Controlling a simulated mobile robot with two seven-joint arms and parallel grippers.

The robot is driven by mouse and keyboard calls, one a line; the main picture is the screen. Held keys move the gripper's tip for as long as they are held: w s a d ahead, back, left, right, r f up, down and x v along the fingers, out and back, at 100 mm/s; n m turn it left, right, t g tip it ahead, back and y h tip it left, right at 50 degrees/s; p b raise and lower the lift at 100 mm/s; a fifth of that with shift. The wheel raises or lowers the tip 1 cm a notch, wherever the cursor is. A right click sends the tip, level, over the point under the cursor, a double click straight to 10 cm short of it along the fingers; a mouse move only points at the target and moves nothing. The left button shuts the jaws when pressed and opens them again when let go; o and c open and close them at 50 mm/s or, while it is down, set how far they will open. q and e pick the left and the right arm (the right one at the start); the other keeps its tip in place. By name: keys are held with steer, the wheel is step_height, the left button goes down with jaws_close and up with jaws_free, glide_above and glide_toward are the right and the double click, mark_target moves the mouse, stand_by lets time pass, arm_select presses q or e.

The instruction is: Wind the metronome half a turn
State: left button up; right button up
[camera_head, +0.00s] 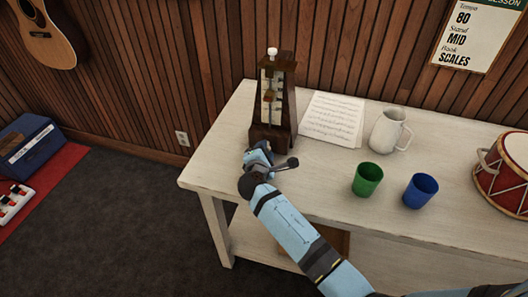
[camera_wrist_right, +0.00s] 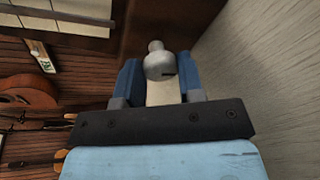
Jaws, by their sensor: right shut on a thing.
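The metronome (camera_head: 272,108) is a dark wooden tapered case with a pale front. It stands upright at the left end of the white table. Part of its dark case (camera_wrist_right: 142,25) fills the top of the right wrist view. My right gripper (camera_head: 258,153) is at the metronome's lower front. In the wrist view, my right gripper (camera_wrist_right: 159,80) has its blue fingers on either side of a grey winding key (camera_wrist_right: 157,62) with a rounded knob, shut on it. The fingers hide the key in the head view. My left gripper is not in view.
On the table (camera_head: 235,138) are sheet music (camera_head: 333,117), a white pitcher (camera_head: 388,131), a green cup (camera_head: 367,180), a blue cup (camera_head: 420,190) and a red drum (camera_head: 505,175). The wood wall stands close behind. The table's front left is clear.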

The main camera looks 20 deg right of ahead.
steer(key=shift+f+m, duration=0.1)
steer(key=shift+m, duration=0.2)
steer(key=o, duration=0.9)
